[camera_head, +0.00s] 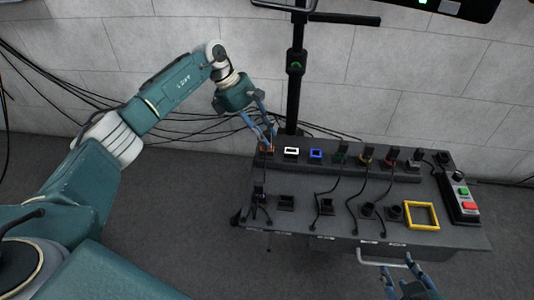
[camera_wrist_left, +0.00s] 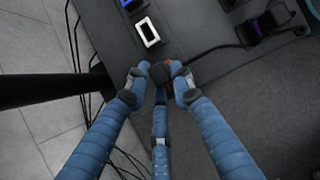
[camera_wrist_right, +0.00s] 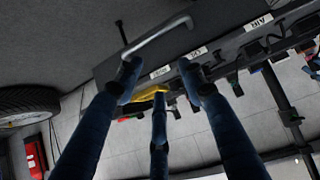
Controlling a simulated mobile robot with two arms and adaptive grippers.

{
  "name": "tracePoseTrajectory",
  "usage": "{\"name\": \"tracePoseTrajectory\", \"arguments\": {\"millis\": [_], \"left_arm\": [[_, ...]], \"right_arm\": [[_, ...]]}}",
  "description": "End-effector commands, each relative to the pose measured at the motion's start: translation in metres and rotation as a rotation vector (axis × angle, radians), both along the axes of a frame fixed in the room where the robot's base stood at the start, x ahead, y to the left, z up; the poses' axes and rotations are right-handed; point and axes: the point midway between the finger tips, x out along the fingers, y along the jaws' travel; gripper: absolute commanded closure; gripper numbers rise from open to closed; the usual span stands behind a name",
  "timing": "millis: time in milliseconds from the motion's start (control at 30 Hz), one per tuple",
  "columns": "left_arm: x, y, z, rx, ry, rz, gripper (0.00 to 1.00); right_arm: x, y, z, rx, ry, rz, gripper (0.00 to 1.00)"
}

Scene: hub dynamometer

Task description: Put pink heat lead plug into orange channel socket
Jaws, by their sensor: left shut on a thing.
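My left gripper (camera_head: 267,140) points down at the orange channel socket (camera_head: 266,150), at the left end of the panel's back row. In the left wrist view the left gripper (camera_wrist_left: 158,76) is shut on a dark plug (camera_wrist_left: 160,73) with a black cable. A bit of orange shows right behind this plug, so it is at the socket; how deep it sits is hidden by the fingers. No pink shows clearly on it. My right gripper (camera_head: 400,273) is open and empty near the panel's front edge; it also shows in the right wrist view (camera_wrist_right: 159,82).
A white socket (camera_head: 291,152) and a blue socket (camera_head: 316,154) stand right of the orange one, then several plugged sockets. A purple-banded dark part (camera_wrist_left: 258,27) stands in front. A yellow frame (camera_head: 421,215) and a front handle (camera_head: 382,259) are near my right gripper.

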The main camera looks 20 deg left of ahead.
Motion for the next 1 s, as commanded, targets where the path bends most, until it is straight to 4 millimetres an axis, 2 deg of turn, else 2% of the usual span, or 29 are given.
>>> {"name": "tracePoseTrajectory", "arguments": {"millis": [1000], "left_arm": [[0.0, 0.0, -0.009, 0.0, 0.0, 0.0, 1.0]], "right_arm": [[0.02, 0.008, 0.02, 0.024, -0.116, 0.012, 0.6]]}}
